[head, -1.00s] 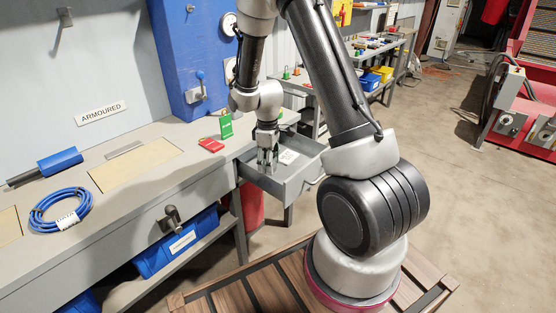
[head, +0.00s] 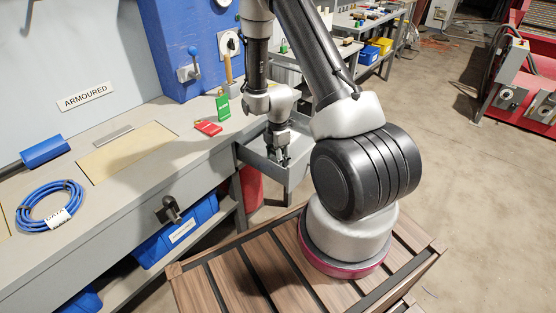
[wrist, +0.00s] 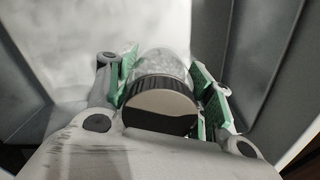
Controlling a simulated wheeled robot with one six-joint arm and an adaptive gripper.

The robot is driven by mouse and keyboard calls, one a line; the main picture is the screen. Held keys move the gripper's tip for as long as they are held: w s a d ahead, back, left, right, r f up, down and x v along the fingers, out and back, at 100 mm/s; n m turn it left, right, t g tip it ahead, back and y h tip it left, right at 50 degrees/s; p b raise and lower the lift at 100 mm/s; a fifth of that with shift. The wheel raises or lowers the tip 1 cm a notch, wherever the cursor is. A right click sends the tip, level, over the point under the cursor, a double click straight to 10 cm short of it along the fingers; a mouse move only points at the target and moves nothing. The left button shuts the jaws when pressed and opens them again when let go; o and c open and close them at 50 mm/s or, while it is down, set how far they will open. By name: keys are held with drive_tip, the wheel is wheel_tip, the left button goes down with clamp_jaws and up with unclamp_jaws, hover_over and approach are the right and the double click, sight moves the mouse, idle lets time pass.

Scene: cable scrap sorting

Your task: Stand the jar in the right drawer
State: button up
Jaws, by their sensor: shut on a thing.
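The jar (wrist: 160,100) shows in the wrist view with its dark, ridged lid towards the camera and its clear body beyond. My gripper (wrist: 165,88) is shut on it, with a green-padded finger on each side. The open right drawer (head: 262,172) is grey and sticks out from the bench end in the head view. My gripper (head: 279,158) points down into this drawer, and the jar is too hidden there to make out. In the wrist view the drawer's grey walls (wrist: 262,55) stand on both sides. I cannot tell whether the jar touches the drawer floor.
The bench holds a red block (head: 208,128), a green tag (head: 223,107), a blue cable coil (head: 50,205) and a blue cylinder (head: 45,150). Blue bins (head: 180,232) sit below. My arm stands on a wooden slatted deck (head: 240,275). Open floor lies to the right.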

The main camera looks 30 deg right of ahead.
drive_tip(key=shift+f, duration=0.65)
drive_tip(key=o, duration=1.2)
drive_tip(key=shift+f, duration=0.1)
wheel_tip(320, 180, up, 12)
drive_tip(key=shift+r, duration=0.1)
wheel_tip(320, 180, up, 14)
drive_tip(key=s+a+m+t, duration=0.1)
drive_tip(key=s+m, duration=0.2)
drive_tip(key=m, duration=0.2)
drive_tip(key=s+a+r+m+t, duration=0.1)
drive_tip(key=s+r+m, duration=0.3)
drive_tip(key=s+r, duration=0.1)
drive_tip(key=s+r+m+t, duration=0.1)
drive_tip(key=s+r+m, duration=0.3)
drive_tip(key=s+r, duration=0.2)
drive_tip(key=s+a+r+m+t, duration=0.1)
drive_tip(key=s+r+m, duration=0.3)
drive_tip(key=s, duration=0.5)
drive_tip(key=shift+a+r, duration=0.2)
drive_tip(key=shift+r, duration=0.4)
drive_tip(key=shift+a+r, duration=0.15)
drive_tip(key=shift+r, duration=0.4)
